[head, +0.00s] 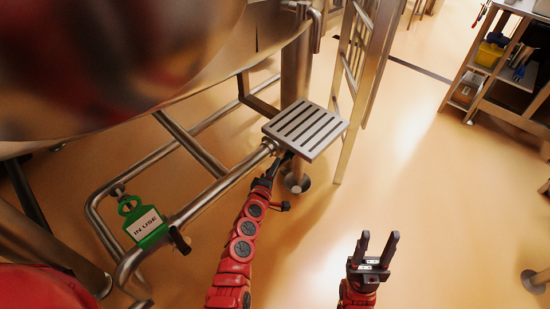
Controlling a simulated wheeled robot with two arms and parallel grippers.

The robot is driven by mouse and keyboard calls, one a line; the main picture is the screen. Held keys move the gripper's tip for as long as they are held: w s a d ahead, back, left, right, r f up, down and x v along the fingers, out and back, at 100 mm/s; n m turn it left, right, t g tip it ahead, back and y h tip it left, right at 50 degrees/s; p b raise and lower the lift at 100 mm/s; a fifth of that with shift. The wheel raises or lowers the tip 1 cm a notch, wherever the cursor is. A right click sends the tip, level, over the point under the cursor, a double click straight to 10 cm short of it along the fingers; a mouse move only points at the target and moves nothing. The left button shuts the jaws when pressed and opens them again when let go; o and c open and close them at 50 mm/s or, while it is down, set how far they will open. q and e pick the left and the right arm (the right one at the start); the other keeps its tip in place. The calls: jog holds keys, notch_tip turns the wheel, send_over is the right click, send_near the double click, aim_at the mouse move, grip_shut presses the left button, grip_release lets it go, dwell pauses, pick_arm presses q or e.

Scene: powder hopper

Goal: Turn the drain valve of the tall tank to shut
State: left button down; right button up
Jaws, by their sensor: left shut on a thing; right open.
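The tall tank (120,60) is a big shiny steel body filling the upper left of the head view. A steel pipe (215,190) runs beneath it up to a ringed fitting (269,146), beside a slotted steel step (305,130). My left gripper (283,162) is at this fitting, just under the step's near edge. It is shut on a dark part there, apparently the drain valve's handle; the step and the gripper hide most of it, so its angle cannot be told. My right gripper (377,245) is open and empty over the bare floor.
A green "IN USE" tag (146,226) hangs at the pipe on the left, near a dark knob or handle (180,240). A steel ladder-like frame (365,75) stands behind the step. A shelf unit (495,80) with a yellow bin is at upper right. The floor at right is mostly clear.

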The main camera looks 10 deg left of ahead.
pick_arm(q)
jog(key=shift+w+d+r+m+g+y+p, duration=0.2)
jog(key=shift+r+g+p, duration=0.45)
jog(key=shift+p, duration=2.15)
jog(key=shift+w+d+r+m+g+y+p, duration=0.25)
jog(key=shift+r+g+p, duration=0.45)
jog(key=shift+p, duration=2.1)
jog(key=shift+w+a+r+m+g+y+p, duration=0.1)
jog(key=shift+r+m+g+y+p, duration=0.4)
jog(key=shift+p, duration=2.3)
jog(key=shift+w+r+n+g+p, duration=0.1)
jog(key=shift+n+g+p, duration=0.15)
jog(key=shift+g+p, duration=0.15)
jog(key=shift+d, duration=0.1)
jog(key=c, duration=0.7)
grip_release()
jog(key=shift+f, duration=0.2)
jog(key=shift+r+p, duration=0.15)
jog(key=shift+p, duration=0.2)
